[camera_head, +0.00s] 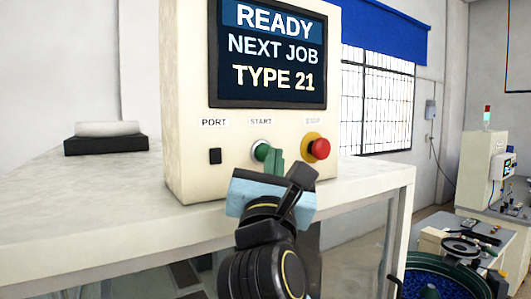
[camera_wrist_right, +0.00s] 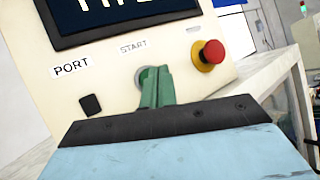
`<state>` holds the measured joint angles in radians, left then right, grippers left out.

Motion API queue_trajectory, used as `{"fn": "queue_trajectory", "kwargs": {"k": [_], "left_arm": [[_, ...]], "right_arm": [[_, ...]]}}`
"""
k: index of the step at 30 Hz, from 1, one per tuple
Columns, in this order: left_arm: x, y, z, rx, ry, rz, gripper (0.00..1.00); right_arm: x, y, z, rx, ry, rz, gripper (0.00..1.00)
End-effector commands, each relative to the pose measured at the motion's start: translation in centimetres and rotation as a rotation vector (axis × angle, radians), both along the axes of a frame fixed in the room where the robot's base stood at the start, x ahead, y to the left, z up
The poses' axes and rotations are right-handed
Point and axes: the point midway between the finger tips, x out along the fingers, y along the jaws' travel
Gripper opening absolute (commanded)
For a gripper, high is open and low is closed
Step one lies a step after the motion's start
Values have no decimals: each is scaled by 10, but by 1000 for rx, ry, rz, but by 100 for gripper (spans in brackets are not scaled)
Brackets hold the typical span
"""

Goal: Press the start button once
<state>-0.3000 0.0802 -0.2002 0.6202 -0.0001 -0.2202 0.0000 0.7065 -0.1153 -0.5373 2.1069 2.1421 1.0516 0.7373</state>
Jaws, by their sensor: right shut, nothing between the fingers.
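The cream control box (camera_head: 187,100) stands on the table, its screen (camera_head: 268,50) reading "READY NEXT JOB TYPE 21". The green start button (camera_head: 261,150) is on its front under the START label, partly covered by my right gripper (camera_head: 275,157). The right gripper has green fingers, shut and empty, pointing at the button. In the right wrist view the fingers (camera_wrist_right: 156,86) overlap the button's grey ring (camera_wrist_right: 143,74), and the button itself is mostly hidden. I cannot tell whether the fingertips touch it. My left gripper is not in view.
A red mushroom button on a yellow base (camera_head: 318,149) sits right of the start button. A black port (camera_head: 215,156) is to its left. A black and white block (camera_head: 106,138) lies on the pale table (camera_head: 90,210). A bowl feeder (camera_head: 440,278) stands at the lower right.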

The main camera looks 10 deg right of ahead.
Motion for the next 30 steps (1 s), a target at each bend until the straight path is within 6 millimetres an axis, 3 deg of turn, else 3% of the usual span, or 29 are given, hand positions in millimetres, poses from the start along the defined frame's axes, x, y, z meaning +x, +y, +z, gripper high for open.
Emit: {"fn": "queue_trajectory", "kwargs": {"k": [30], "left_arm": [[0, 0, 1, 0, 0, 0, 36]], "right_arm": [[10, 4, 0, 2, -1, 1, 0]]}}
